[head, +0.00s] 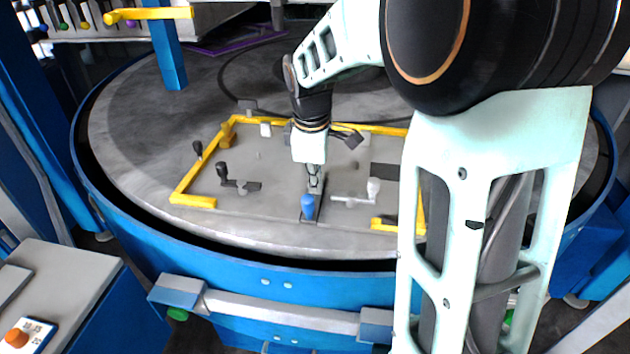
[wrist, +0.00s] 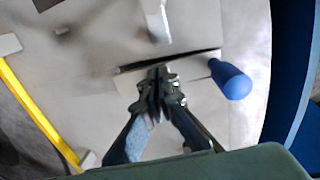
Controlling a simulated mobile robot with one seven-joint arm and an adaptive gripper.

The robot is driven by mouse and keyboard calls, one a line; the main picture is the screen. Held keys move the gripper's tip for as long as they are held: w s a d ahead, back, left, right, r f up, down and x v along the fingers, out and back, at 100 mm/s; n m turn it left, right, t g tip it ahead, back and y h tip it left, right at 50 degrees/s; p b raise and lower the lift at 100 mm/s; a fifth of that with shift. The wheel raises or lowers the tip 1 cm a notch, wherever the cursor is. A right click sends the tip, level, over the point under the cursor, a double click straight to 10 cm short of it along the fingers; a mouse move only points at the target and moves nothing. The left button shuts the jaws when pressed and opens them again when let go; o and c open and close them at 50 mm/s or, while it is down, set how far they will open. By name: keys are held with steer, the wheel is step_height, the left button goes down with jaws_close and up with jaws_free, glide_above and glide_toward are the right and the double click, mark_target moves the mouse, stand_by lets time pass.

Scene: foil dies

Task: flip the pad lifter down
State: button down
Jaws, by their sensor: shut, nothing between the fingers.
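My gripper (head: 314,184) points down over the front middle of the yellow-edged plate (head: 265,213). Its fingers are shut and empty. A lever with a blue knob (head: 308,206) sits just in front of the fingers. In the wrist view, the shut fingertips (wrist: 160,82) are over a flat metal bar with a dark slot behind it, and the blue knob (wrist: 231,80) is to their right, apart from them. Whether the fingertips touch the bar cannot be told. No label shows which lever is the pad lifter.
A black-knobbed lever (head: 222,170) is left of my gripper; a white-knobbed one (head: 373,187) is right. Another black knob (head: 197,148) stands at the plate's left edge. Yellow rails (head: 193,201) border the plate. The blue table rim (head: 230,274) is in front.

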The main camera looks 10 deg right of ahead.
steer(key=shift+r+p, duration=0.1)
steer(key=shift+p, duration=0.25)
steer(key=shift+w+g+p, duration=0.15)
steer(key=shift+g+p, duration=0.15)
steer(key=shift+p, duration=0.15)
steer(key=shift+w+d+f+g+y+p, duration=0.15)
steer(key=shift+f+g+y+p, duration=0.15)
steer(key=shift+p, duration=0.5)
steer(key=shift+w+f, duration=0.25)
steer(key=shift+f, duration=0.5)
steer(key=shift+r, duration=0.1)
step_height(320, 180, up, 14)
steer(key=p, duration=0.3)
